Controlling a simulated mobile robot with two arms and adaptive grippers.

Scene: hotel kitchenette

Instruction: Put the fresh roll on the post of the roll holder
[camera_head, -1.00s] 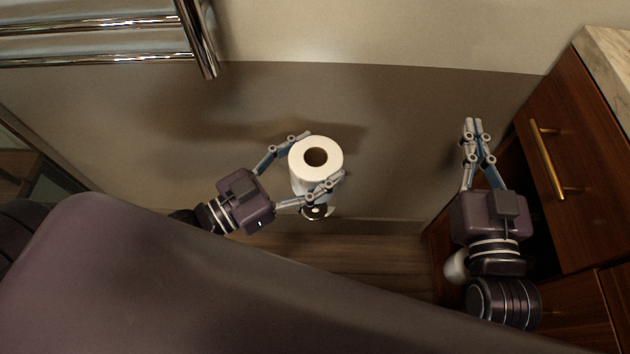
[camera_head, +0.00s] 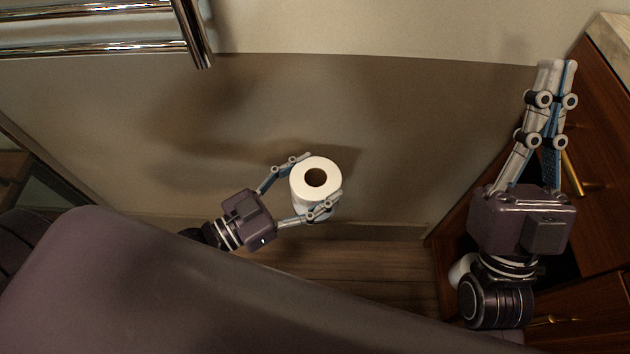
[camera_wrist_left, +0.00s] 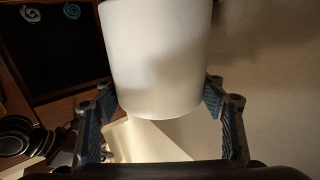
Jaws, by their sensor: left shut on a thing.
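The fresh roll (camera_head: 301,186) is white with a brown core, and its open end faces up toward my head camera. My left gripper (camera_head: 317,181) is shut on it, with one finger on either side. In the left wrist view the roll (camera_wrist_left: 158,60) fills the middle between the two fingers (camera_wrist_left: 158,118). The roll holder and its post cannot be made out now; the roll and gripper may hide them. I cannot tell whether the roll is around the post. My right gripper (camera_head: 557,66) is empty, its fingers together, raised in front of the wooden cabinet.
The wooden cabinet (camera_head: 598,150) with a brass handle (camera_head: 571,174) stands at the right, close to my right gripper. A chrome rail rack (camera_head: 95,52) is at the upper left. A white rounded thing (camera_head: 461,270) shows beside my right wrist. Wooden floor (camera_head: 350,268) is bare below the roll.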

